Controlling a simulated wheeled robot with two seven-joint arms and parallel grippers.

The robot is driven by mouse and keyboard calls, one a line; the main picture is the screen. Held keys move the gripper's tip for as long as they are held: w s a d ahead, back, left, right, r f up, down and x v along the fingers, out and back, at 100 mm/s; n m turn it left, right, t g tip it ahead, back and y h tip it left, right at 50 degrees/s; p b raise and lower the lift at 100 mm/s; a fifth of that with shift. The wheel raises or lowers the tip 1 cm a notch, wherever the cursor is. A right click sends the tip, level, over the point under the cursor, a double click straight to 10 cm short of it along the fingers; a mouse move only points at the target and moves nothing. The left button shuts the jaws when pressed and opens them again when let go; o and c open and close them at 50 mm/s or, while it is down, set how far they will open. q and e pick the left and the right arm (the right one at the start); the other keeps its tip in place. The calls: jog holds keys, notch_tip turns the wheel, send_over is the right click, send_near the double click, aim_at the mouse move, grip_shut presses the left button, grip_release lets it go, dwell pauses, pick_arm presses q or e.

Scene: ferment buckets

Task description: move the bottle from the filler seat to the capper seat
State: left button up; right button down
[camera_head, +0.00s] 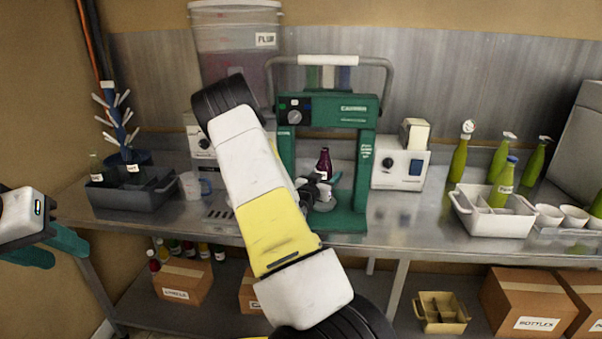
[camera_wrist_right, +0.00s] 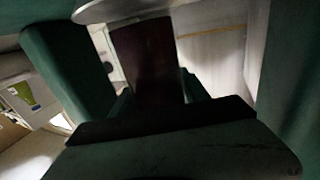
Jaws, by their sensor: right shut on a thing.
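A dark red bottle (camera_head: 323,163) stands upright within the frame of the green press-like machine (camera_head: 325,112), which looks like the capper. My right gripper (camera_head: 318,190) is shut on the bottle's lower part. In the right wrist view the dark bottle (camera_wrist_right: 148,62) rises from the gripper, with green columns on both sides and a pale round part above. The gripper hides the bottle's base, so I cannot tell whether it touches the seat. A grey machine with a knob (camera_head: 197,140), possibly the filler, is partly behind my right arm.
A grey bin (camera_head: 135,195) with bottles stands left on the steel counter. Green bottles and a white divided crate (camera_head: 490,218) are further right. The counter before that box is clear.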

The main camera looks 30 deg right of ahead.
jog(key=shift+f, duration=0.4)
dwell(0.8)
